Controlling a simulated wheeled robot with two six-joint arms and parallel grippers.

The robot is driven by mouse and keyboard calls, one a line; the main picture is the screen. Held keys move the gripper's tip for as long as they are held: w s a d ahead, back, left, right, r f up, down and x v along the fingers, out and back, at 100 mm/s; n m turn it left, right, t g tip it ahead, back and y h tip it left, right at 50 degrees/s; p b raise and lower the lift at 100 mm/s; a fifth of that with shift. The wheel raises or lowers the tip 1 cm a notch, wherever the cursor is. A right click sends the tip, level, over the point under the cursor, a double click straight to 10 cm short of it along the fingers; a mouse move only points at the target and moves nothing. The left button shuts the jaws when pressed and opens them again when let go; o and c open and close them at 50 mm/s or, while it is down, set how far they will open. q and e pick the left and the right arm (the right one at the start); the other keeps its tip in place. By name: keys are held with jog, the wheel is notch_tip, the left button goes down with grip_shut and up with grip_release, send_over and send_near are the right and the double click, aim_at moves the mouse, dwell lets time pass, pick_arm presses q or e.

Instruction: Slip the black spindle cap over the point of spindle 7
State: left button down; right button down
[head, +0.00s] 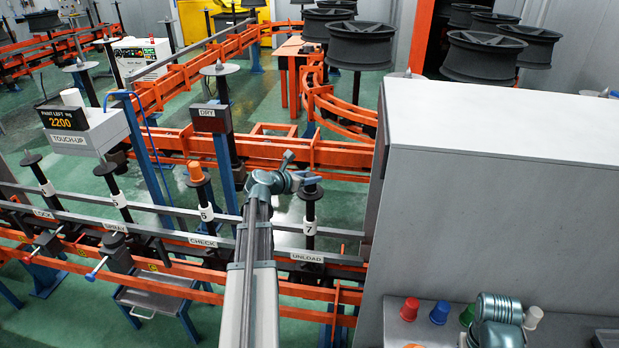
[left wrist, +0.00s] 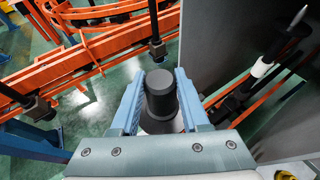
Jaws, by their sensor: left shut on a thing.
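My left gripper (head: 300,181) is over the rail beside the top of spindle 7 (head: 310,210), which stands upright with a white "7" label. In the left wrist view the left gripper (left wrist: 160,100) has its two blue fingers shut on the black spindle cap (left wrist: 160,88). A spindle with a bare grey point (left wrist: 299,16), a black collar and a white band shows at the upper right there, apart from the cap; its number cannot be read. In the head view the gripper partly covers the top of spindle 7, and the cap is not clear.
An orange cap (head: 195,170) tops the spindle left of spindle 7. A large grey cabinet (head: 480,200) stands close on the right. Red (head: 409,309), blue (head: 440,312), green and white caps stand on a ledge before it. Black wheels (head: 360,45) stand behind.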

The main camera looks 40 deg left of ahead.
pick_arm(q)
jog(key=shift+c, duration=1.6)
grip_release()
jog(key=p+v, duration=0.5)
jog(key=v, duration=0.8)
jog(key=shift+s+r, duration=0.2)
jog(key=shift+s, duration=0.15)
